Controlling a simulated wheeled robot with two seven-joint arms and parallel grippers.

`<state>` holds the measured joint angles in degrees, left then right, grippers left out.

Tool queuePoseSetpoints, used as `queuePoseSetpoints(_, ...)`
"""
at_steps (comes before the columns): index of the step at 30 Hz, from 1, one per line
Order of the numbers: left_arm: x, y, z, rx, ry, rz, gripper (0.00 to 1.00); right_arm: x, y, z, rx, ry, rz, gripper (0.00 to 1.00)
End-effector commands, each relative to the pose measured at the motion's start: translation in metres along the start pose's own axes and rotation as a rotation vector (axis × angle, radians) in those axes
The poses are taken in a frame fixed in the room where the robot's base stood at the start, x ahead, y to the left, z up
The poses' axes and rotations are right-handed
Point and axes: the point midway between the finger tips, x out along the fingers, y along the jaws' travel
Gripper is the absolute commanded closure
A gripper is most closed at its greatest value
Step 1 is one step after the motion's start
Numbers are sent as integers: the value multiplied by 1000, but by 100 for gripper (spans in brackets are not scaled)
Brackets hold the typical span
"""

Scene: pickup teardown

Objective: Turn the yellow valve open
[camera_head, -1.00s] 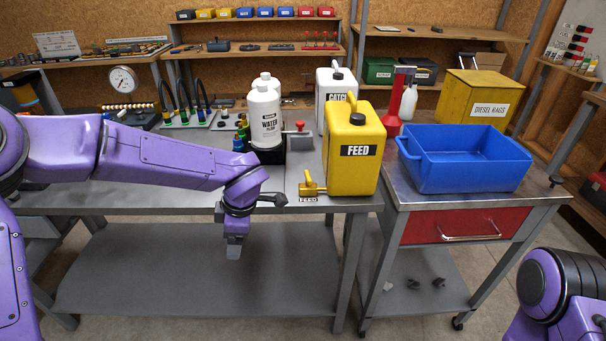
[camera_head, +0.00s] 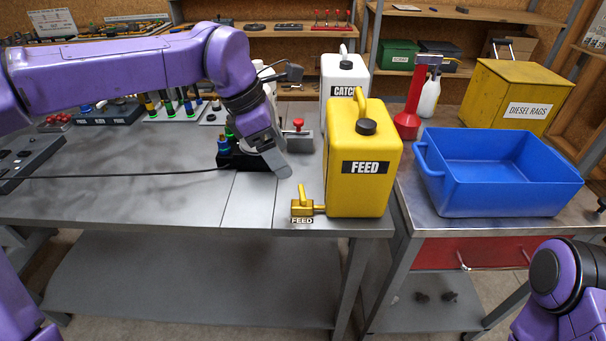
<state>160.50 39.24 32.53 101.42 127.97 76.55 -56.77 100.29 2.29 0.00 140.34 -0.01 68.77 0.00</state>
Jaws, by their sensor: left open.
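The yellow valve (camera_head: 303,205) sticks out at the lower left of the yellow FEED can (camera_head: 365,155), near the front edge of the bench. Its small yellow handle points up, and a FEED tag sits below it. My left gripper (camera_head: 283,170) is open and empty, pointing down and to the right. In the picture it is just above and left of the valve, apart from it. My right arm shows only as a purple part at the lower right; its gripper is out of view.
A white CATCH can (camera_head: 343,82) stands behind the FEED can. A blue bin (camera_head: 495,175) and a yellow DIESEL RAGS box (camera_head: 512,95) are on the right cart. A red-handled block (camera_head: 298,138) lies behind my gripper. The bench (camera_head: 130,195) front is mostly clear.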

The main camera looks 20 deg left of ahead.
Motion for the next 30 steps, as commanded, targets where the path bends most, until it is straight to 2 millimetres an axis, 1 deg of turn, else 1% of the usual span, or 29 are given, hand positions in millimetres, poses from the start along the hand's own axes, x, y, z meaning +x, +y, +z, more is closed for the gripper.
queuePoseSetpoints(9,68,-1,-2,-2,6,-3,19,-3,1,-1,0,-1,1,14)
queuePoseSetpoints(12,85,-1,-1,-1,6,-3,19,-4,1,-1,0,-1,1,14)
queuePoseSetpoints(15,95,-1,-1,0,4,-3,19,-4,1,-1,0,-1,1,14)
queuePoseSetpoints(17,98,-1,0,0,3,-2,19,-4,1,-1,0,-1,1,14)
queuePoseSetpoints(24,99,-1,0,1,2,-2,19,-4,1,-1,0,-1,1,14)
queuePoseSetpoints(26,99,-1,0,1,2,-2,39,-4,1,-1,0,-1,1,14)
queuePoseSetpoints(27,99,-1,0,1,2,-2,52,-4,1,-1,0,-1,1,14)
queuePoseSetpoints(29,99,-1,0,1,2,-2,71,-4,1,-1,0,-1,0,14)
queuePoseSetpoints(30,99,-1,0,2,2,-2,75,-4,1,-1,0,-1,0,14)
